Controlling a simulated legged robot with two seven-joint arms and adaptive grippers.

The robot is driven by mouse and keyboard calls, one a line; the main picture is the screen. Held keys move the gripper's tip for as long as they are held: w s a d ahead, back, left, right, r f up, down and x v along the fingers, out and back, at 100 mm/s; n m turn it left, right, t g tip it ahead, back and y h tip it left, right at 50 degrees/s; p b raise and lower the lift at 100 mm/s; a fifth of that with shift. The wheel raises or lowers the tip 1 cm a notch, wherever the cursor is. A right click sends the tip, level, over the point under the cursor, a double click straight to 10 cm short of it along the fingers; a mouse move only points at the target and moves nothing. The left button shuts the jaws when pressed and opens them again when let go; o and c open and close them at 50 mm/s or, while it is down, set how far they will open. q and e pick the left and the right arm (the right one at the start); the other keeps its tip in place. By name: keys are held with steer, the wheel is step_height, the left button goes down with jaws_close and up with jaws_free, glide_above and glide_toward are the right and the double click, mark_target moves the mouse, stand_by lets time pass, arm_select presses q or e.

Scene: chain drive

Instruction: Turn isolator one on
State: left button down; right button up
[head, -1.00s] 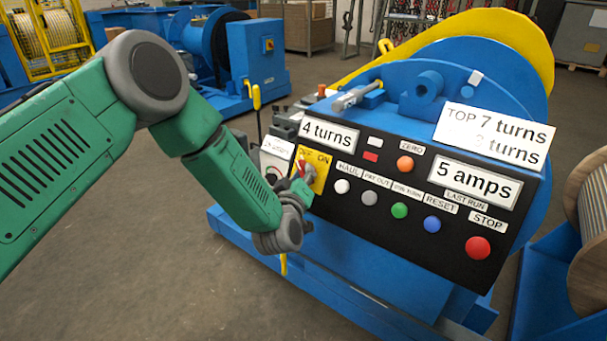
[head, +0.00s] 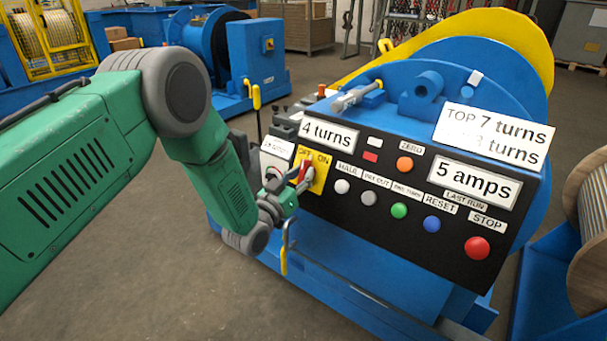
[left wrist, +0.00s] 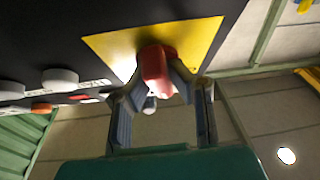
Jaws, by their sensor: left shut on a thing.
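Isolator one is a red handle (head: 304,171) on a yellow plate (head: 321,173) marked OFF and ON, at the left end of the black control panel. My left gripper (head: 292,191) reaches it from the lower left. In the left wrist view the red handle (left wrist: 157,68) stands out from the yellow plate (left wrist: 205,38), and the fingers of my left gripper (left wrist: 158,88) are shut on it from both sides. The fingers partly hide the handle in the head view, so its exact angle is hard to tell. My right gripper is not in view.
The black panel (head: 385,235) carries several coloured buttons right of the isolator, including a red STOP button (head: 477,248). A small white-labelled box (head: 276,155) stands close left of the plate. A yellow-handled lever (head: 284,260) hangs below my gripper. Floor at the left is clear.

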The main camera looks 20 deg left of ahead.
arm_select(q)
steer(key=m+g+h, duration=0.1)
steer(key=m, duration=0.1)
steer(key=m+h, duration=0.2)
steer(key=m, duration=0.1)
steer(key=m+g+h, duration=0.1)
steer(key=m, duration=0.2)
steer(key=shift+a+g+h+p, duration=0.1)
steer(key=shift+g+h+p, duration=0.2)
steer(key=shift+h, duration=0.1)
steer(key=shift+f+m+g+h+p, duration=0.15)
steer(key=shift+m+g+h, duration=0.35)
steer(key=shift+m, duration=0.55)
steer(key=shift+r+m+g+h+p, duration=0.1)
steer(key=shift+m+g+h, duration=0.35)
steer(key=shift+m, duration=0.65)
steer(key=shift+f+m+g+h+p, duration=0.15)
steer(key=shift+m+g+h, duration=0.1)
steer(key=shift+m+g, duration=0.6)
steer(key=shift+s+m, duration=0.1)
steer(key=shift+m, duration=0.3)
steer(key=c, duration=1.5)
jaws_free()
steer(key=shift+r, duration=0.15)
steer(key=shift+a, duration=0.1)
steer(key=v, duration=1.1)
steer(key=shift+s+a, duration=0.25)
steer(key=shift+s, duration=0.05)
